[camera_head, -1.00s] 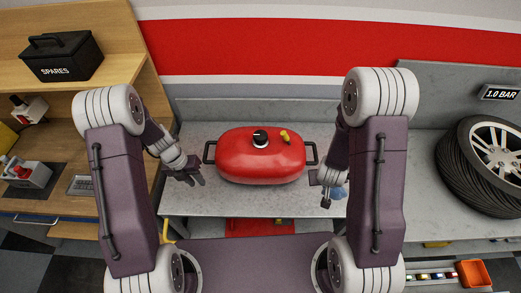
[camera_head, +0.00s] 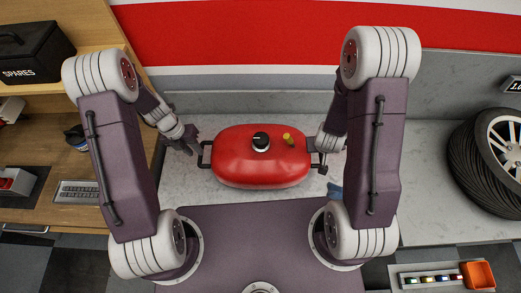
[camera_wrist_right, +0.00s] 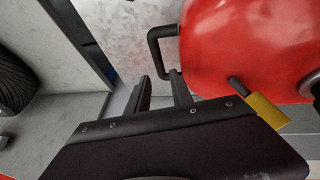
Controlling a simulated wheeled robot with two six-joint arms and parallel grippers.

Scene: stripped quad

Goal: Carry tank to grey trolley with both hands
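The red tank (camera_head: 262,165) stands on a grey worktop (camera_head: 215,205), with a black knob and a yellow fitting on top. It has a black handle at each side: the left handle (camera_head: 205,155) and the right handle (camera_head: 319,160). My right gripper (camera_head: 324,158) is at the right handle. In the right wrist view its two fingers (camera_wrist_right: 162,92) are spread, with the right handle (camera_wrist_right: 153,46) just beyond the fingertips. I cannot make out a grey trolley.
A wooden bench with a black SPARES box (camera_head: 30,52) is at the left. A tray with an orange bin (camera_head: 478,275) is at the lower right. A small blue item (camera_head: 335,190) lies near my right arm.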

